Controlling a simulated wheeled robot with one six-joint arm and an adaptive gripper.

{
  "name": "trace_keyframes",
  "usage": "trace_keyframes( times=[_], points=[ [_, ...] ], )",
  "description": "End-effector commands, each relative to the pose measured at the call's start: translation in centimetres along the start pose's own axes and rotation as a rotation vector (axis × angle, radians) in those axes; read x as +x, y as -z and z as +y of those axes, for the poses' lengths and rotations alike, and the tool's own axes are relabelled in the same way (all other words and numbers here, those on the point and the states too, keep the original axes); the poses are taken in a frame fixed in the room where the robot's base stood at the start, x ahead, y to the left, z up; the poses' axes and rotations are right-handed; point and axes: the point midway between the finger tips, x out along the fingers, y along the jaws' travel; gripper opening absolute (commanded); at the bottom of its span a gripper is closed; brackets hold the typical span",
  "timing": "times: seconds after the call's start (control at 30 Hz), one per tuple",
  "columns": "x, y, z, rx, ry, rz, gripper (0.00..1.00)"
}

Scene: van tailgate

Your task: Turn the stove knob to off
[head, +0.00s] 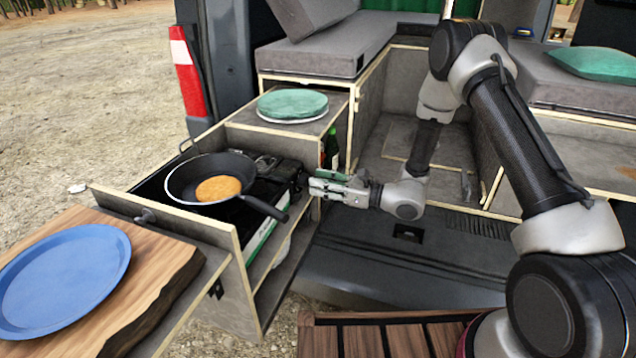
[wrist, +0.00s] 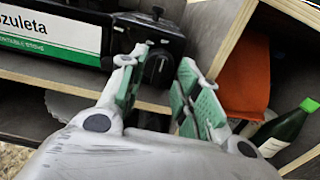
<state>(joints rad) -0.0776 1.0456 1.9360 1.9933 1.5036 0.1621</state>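The stove (head: 262,190) is a black camping stove in the pull-out drawer, with a green and white label on its front side. Its black knob (wrist: 158,68) shows in the wrist view, on the dark panel to the right of the label. In the head view the knob is hidden by my gripper or too small to tell. My gripper (head: 318,186) points left at the stove's right end. In the wrist view my gripper (wrist: 165,72) has its green-padded fingers apart, with the knob seen between them. I cannot tell whether the fingers touch the knob.
A frying pan (head: 180,184) with a pancake sits on the stove, its handle reaching toward the front right. A green bottle (wrist: 288,128) and an orange cloth (wrist: 246,75) are right of the knob. A blue plate (head: 62,280) lies on the wooden board at left.

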Motion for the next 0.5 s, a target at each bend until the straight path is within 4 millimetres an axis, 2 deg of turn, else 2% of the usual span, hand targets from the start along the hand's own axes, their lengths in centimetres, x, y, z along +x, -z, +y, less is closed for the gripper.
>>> trace_keyframes(
  times=[0.3,0.5],
  points=[
    [-7.0,0.0,-0.1,0.001,0.005,0.0,0.33],
    [-10.0,0.0,-0.1,0.001,0.002,0.0,0.33]
  ],
)
